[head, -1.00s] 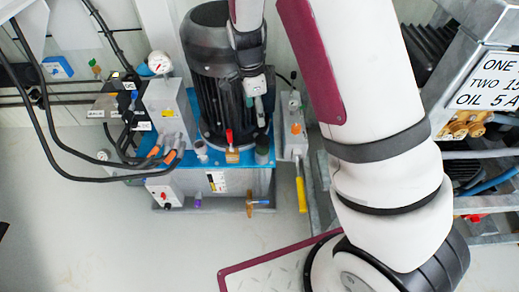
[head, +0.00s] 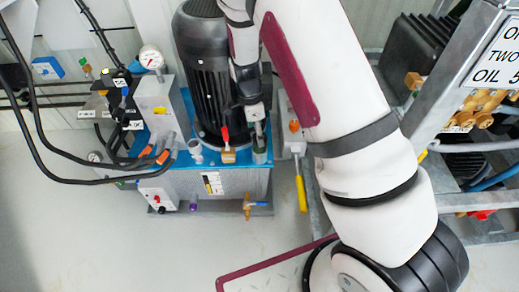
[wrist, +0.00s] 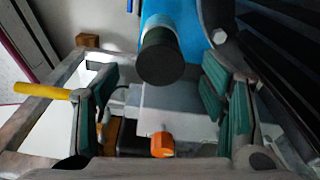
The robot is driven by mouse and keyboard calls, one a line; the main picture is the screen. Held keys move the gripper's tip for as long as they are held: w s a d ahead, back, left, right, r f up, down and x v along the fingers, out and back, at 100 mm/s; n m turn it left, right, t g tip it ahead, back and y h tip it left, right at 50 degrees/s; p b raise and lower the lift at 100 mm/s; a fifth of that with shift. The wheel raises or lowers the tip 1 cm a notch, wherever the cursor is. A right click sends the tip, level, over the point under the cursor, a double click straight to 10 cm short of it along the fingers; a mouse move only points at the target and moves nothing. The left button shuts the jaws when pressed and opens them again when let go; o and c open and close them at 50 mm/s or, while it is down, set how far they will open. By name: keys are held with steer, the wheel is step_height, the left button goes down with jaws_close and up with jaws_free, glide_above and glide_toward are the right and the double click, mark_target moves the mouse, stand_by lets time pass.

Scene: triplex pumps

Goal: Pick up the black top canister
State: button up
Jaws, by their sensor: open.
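The black top canister (wrist: 161,57) is a small cylinder with a dark round cap and a greenish body, standing on the blue top of the pump unit. In the head view it is the short canister (head: 260,151) at the right front corner of the blue top, partly hidden by my gripper. My gripper (wrist: 160,88) is open and empty, with one green-padded finger on each side of the picture. The canister's cap lies ahead of the fingertips, between their lines and apart from both. In the head view my gripper (head: 256,113) is just above the canister.
The big black motor (head: 205,85) stands close left of my gripper. A red-handled valve (head: 227,150) sits left of the canister. A grey box with an orange knob (wrist: 162,145) and a yellow handle (wrist: 42,91) lie on the other side. A metal frame (head: 440,110) stands right.

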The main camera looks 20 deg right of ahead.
mark_target(256, 149)
steer(key=f, duration=0.1)
steer(key=f+b, duration=0.1)
steer(key=f, duration=0.1)
steer(key=f+b, duration=0.1)
steer(key=shift+d+f, duration=0.35)
steer(key=shift+f, duration=0.05)
steer(key=shift+r, duration=0.1)
steer(key=c, duration=1.4)
steer(key=shift+r, duration=0.1)
